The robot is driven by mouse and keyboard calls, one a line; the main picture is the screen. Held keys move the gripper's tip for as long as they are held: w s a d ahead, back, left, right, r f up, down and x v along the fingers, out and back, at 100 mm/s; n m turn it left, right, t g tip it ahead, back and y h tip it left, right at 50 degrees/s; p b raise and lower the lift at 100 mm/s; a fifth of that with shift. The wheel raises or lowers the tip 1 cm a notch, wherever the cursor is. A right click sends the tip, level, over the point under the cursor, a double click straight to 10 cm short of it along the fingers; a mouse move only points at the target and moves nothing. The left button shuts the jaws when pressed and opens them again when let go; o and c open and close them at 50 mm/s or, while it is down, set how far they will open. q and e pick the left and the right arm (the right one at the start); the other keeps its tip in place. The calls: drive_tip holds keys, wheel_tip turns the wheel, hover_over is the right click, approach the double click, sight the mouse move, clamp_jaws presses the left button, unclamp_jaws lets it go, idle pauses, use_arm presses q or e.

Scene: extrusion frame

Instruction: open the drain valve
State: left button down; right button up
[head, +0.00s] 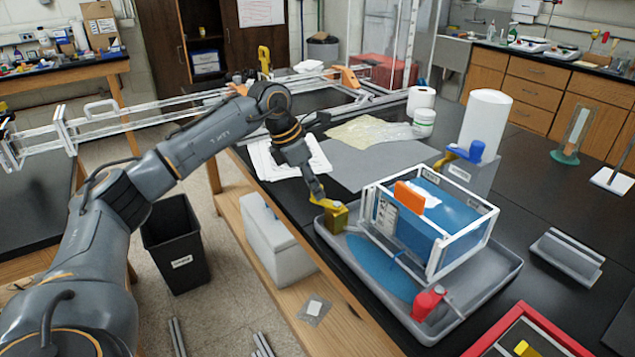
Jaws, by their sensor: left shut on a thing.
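My left gripper (316,194) points down at the left corner of the grey tray (470,325). Its fingers are shut on a yellow piece (337,219), boxy and dull gold below; the fingers partly hide it. Whether this piece is the drain valve's handle, I cannot tell. A white-framed tank (436,262) with blue sides stands in the tray, and an orange plate (409,197) sticks up in it. A small red item with a grey top (428,302) is at the tank's front corner. Blue liquid (380,268) lies on the tray floor. My right gripper is out of view.
Behind the tank, a white cylinder (486,125) stands near a grey block with a blue knob and yellow lever (464,155). A red-edged tray (535,318) is at front right. A grey mat (375,165) and white sheets lie behind my gripper.

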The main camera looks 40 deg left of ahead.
use_arm(q)
drive_tip(key=s+n, duration=0.1)
drive_tip(key=n, duration=0.1)
drive_tip(key=s+d+n+y, duration=0.1)
drive_tip(key=n, duration=0.1)
drive_tip(key=shift+s+n+t+y+b, duration=0.1)
drive_tip(key=shift+n+t+y+b, duration=0.2)
drive_tip(key=shift+t+b, duration=0.1)
drive_tip(key=shift+s+d+n+y+b, duration=0.15)
drive_tip(key=shift+s+d+n+y, duration=0.15)
drive_tip(key=shift+n, duration=0.45)
drive_tip(key=shift+s+d+n+y+b, duration=0.2)
drive_tip(key=shift+n+y, duration=0.1)
drive_tip(key=shift+n, duration=0.5)
drive_tip(key=shift+s+d+n+y+b, duration=0.1)
drive_tip(key=shift+s+d+n+y, duration=0.15)
drive_tip(key=shift+n, duration=0.5)
drive_tip(key=c, duration=1.1)
unclamp_jaws()
drive_tip(key=shift+r, duration=0.1)
drive_tip(key=v, duration=1.2)
